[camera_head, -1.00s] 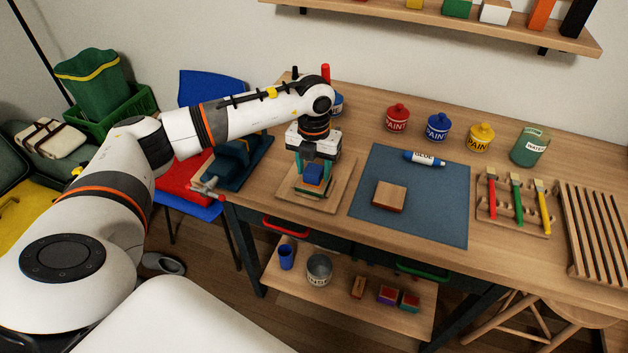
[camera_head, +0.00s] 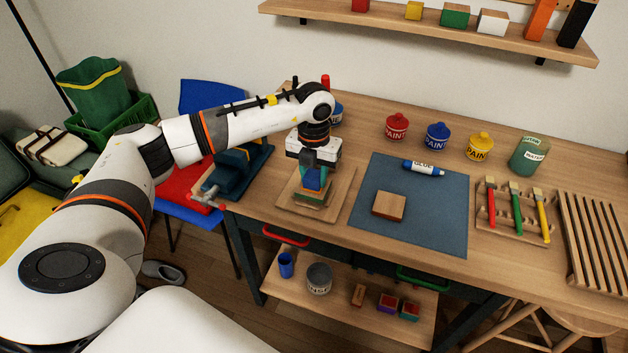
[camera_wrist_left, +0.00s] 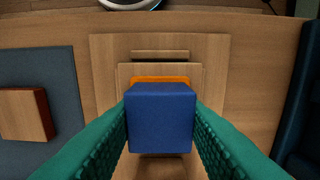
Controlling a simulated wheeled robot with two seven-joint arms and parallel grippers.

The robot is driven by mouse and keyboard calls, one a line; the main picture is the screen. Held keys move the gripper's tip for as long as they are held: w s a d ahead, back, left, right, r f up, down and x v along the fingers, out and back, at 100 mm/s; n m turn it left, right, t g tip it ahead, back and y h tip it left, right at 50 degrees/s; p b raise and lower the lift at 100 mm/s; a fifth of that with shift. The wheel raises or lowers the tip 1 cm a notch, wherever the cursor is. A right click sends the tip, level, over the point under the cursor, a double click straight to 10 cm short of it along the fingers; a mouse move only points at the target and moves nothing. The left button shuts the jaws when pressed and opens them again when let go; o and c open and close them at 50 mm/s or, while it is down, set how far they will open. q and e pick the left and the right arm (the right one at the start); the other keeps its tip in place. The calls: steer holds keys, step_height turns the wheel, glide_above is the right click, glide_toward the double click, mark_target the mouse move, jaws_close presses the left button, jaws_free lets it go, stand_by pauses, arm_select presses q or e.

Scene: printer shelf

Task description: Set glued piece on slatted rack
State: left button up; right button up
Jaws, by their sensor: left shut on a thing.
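My left gripper (camera_head: 314,181) is shut on a blue block (camera_head: 313,178), with one green finger on each side of it. The blue block (camera_wrist_left: 160,118) fills the middle of the left wrist view. An orange edge (camera_wrist_left: 160,79) shows just beyond it, over lighter wooden pieces. Below the gripper lies a square wooden board (camera_head: 337,190) at the table's left. Whether the block touches what is under it is hard to tell. A wooden block with a reddish-brown side (camera_head: 389,206) lies on the blue mat (camera_head: 437,226). The slatted rack (camera_head: 597,240) lies at the far right. My right gripper is not seen.
A glue tube (camera_head: 424,168) lies on the mat's far edge. Paint pots (camera_head: 438,136) and a water jar (camera_head: 529,154) stand behind. A brush holder (camera_head: 514,225) lies between mat and rack. A clamp-like blue tool (camera_head: 238,165) is at the table's left end.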

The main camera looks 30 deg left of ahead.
mark_target(314, 175)
arm_select(q)
steer(key=shift+r+p, duration=1.7)
steer(key=shift+r, duration=1.15)
